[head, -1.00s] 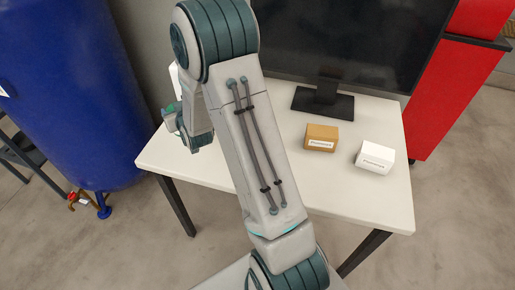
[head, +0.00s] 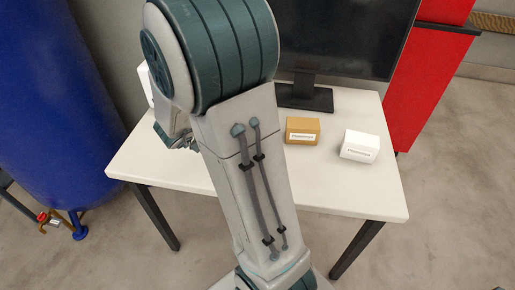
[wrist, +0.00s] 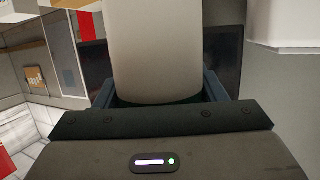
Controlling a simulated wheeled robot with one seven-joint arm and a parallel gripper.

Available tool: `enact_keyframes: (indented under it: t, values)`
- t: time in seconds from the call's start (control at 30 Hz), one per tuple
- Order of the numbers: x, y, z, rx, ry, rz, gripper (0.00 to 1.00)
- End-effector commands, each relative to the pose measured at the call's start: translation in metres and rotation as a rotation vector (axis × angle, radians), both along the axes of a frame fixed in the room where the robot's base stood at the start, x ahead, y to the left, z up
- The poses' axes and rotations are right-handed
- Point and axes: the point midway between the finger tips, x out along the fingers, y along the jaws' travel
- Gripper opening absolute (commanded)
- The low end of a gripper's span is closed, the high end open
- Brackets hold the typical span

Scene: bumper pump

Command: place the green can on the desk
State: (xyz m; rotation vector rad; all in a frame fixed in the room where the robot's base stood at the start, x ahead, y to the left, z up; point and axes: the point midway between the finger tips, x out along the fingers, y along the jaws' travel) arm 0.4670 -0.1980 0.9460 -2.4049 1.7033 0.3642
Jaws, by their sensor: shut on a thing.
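The desk (head: 350,192) is the white table in the middle of the head view. My gripper (wrist: 158,92) is shut on a pale cylinder, which I take to be the green can (wrist: 156,50). In the wrist view its side looks whitish grey, with a dark green edge low down between the fingers. In the head view my arm hides the can and most of the gripper, at the left end of the desk. I cannot tell whether the can touches the desktop.
A brown box (head: 303,131) and a white box (head: 359,146) stand on the desk, right of my arm. A black monitor (head: 345,40) stands behind them. A blue tank (head: 50,110) is left of the desk. The front right desktop is clear.

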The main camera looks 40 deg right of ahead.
Motion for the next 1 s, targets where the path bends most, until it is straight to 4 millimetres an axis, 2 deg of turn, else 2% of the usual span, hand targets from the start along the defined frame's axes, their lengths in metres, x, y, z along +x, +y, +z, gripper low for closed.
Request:
enact_keyframes:
  t: [0.1,0.27,0.37,0.7,0.83,1.0]
  values:
    - [-0.026,-0.005,-0.008,-0.001,-0.001,-0.106,0.28]
    - [-0.038,-0.012,-0.015,-0.001,0.000,-0.170,0.28]
    - [-0.032,-0.026,-0.026,-0.002,0.002,-0.177,0.28]
    - [0.006,-0.089,-0.069,-0.001,0.000,-0.175,0.28]
    - [0.016,-0.102,-0.078,-0.002,-0.002,-0.172,0.28]
    - [0.019,-0.107,-0.084,-0.001,-0.001,-0.171,0.28]
